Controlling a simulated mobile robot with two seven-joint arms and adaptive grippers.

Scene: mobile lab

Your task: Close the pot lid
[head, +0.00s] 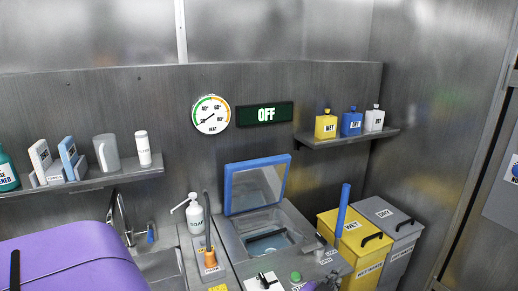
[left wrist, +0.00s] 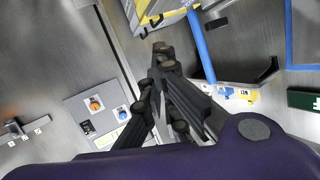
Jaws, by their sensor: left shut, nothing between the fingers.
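The pot (head: 232,243) is a square grey basin set in the counter, with its inside showing. Its lid (head: 229,192) has a blue rim and a clear pane, and stands open, raised at the back edge. Part of the blue rim, likely the lid (left wrist: 288,35), also shows at the right edge of the left wrist view. My left gripper (left wrist: 163,52) is shut and empty, its dark fingertips together, apart from the lid. In the head view its fingers cannot be made out; my purple arm fills the lower left. My right gripper is not in view.
A soap bottle (head: 196,216) and a holder with an orange-handled tool (head: 210,258) stand left of the pot. A blue upright handle (head: 342,208), a yellow WET bin (head: 352,238) and a grey DRY bin (head: 386,215) are at right. A bottle shelf (head: 346,138) hangs above.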

